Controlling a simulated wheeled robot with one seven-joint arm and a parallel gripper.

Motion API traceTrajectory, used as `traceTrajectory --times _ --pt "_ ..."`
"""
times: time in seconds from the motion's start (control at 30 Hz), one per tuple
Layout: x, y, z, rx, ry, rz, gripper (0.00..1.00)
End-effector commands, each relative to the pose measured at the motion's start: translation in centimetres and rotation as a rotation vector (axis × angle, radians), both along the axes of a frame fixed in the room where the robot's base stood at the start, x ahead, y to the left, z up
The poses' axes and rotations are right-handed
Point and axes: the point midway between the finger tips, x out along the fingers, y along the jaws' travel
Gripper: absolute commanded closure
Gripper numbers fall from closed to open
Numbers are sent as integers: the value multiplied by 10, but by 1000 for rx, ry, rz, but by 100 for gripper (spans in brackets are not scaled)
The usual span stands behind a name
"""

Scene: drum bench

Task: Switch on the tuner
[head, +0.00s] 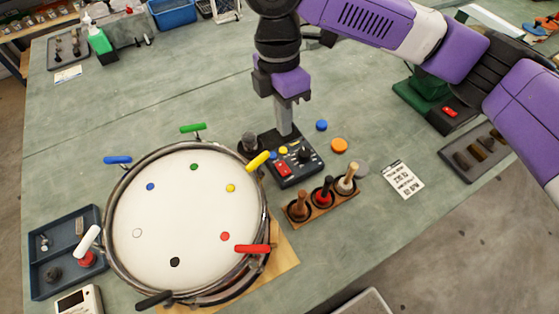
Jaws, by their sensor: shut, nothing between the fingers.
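A black control box (306,172) stands on the bench just right of the drum; it appears to be the tuner, though I can read no label on it. I cannot tell the switch's position. My gripper (285,132) points down with its fingers shut and empty. Its tips are over the back part of the box, behind the red switch in the picture. Whether they touch the box is unclear. The fingers hide part of the box's back edge.
The drum (185,220), with coloured handles around its rim, stands close on the left. A wooden holder (322,208) with several handled tools is in front. Blue (321,125) and orange (339,145) discs lie to the right. A white device (79,301) is at the lower left.

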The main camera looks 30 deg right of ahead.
Motion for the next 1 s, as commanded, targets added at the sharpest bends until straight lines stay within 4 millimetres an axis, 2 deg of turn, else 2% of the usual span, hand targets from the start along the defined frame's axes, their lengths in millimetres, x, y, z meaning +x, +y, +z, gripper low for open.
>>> traceTrajectory --times 0.27,0.37,0.8,1.0 --pt "-1 0 -9 1 1 -1 100" --pt "-3 0 -23 0 2 0 100" --pt "-14 0 -105 0 3 -1 100" --pt "-16 0 -130 0 1 -1 100"
